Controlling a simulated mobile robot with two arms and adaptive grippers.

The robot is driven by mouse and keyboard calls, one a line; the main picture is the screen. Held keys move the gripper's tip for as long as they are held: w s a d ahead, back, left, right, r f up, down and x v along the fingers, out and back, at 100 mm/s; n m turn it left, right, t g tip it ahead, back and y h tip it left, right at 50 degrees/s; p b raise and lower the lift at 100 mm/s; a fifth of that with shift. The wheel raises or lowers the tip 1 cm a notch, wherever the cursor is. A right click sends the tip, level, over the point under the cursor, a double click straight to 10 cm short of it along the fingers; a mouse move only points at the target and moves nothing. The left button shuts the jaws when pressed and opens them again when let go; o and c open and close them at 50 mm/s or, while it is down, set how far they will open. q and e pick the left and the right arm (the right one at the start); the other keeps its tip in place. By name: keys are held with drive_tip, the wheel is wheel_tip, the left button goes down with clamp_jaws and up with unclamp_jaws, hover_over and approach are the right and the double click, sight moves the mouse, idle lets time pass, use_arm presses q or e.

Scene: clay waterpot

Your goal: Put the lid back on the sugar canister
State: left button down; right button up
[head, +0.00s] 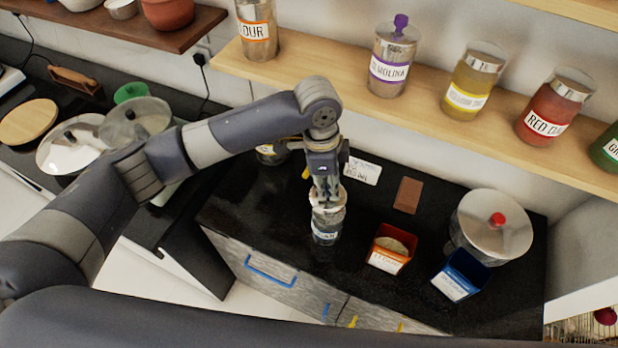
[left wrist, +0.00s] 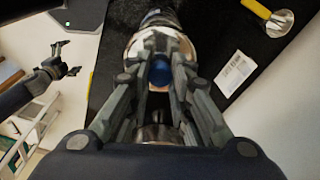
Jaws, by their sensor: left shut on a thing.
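My left gripper (head: 327,188) points down over the counter and is shut on the blue knob (left wrist: 158,72) of a shiny metal lid (left wrist: 160,45). The canister (head: 325,236), with a small pale-blue label I cannot read clearly, stands upright on the black counter directly below the gripper. The lid is at the canister's mouth; I cannot tell whether it is seated or just above it. The fingers hide part of the knob and lid. My right gripper (left wrist: 62,62) shows only in the left wrist view, away from the canister, with its fingers apart and empty.
An orange box (head: 392,250), a blue box (head: 462,273) and a pot with a red-knobbed lid (head: 490,232) stand to the right. A jar (head: 268,155) is behind my arm. Labelled jars line the wooden shelf (head: 430,110). The counter's front edge is near the canister.

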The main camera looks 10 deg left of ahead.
sight(329, 199)
use_arm(q)
drive_tip(key=shift+d, duration=0.3)
drive_tip(key=shift+d+f+m, duration=0.1)
drive_tip(key=shift+f+m, duration=0.15)
drive_tip(key=shift+m, duration=0.05)
wheel_tip(329, 199, down, 4)
drive_tip(key=b, duration=0.5)
drive_tip(key=shift+f, duration=1)
drive_tip(key=shift+r+p, duration=0.1)
drive_tip(key=shift+p, duration=0.65)
drive_tip(key=shift+f+p, duration=0.25)
drive_tip(key=shift+p, duration=0.05)
idle(1.1)
drive_tip(key=shift+p, duration=0.45)
idle(0.3)
